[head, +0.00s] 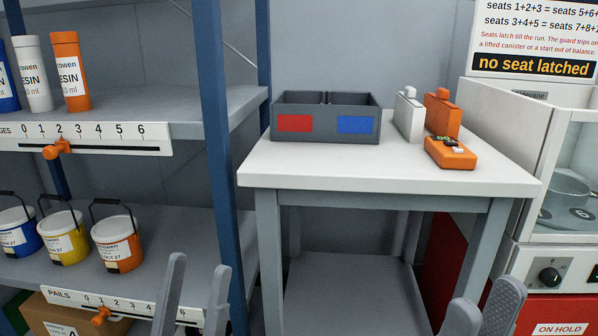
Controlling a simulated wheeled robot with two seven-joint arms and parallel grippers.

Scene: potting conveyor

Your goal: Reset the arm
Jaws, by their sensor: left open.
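My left gripper (196,265) shows at the bottom, left of centre, as two grey fingers pointing up. They stand apart with nothing between them. My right gripper (487,295) shows at the bottom right; its two grey fingers also stand apart and look empty. The lower parts of both grippers are cut off by the picture's bottom edge. The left gripper is in front of the shelf rack's lower part, and the right one is in front of the table's right leg.
A white-topped table (300,170) carries a grey divided bin (325,130), a white canister (408,116), an orange canister (443,113) and an orange device (450,153). A blue-post rack (225,150) holds bottles and pails (117,243) at left. A white machine (530,120) stands right.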

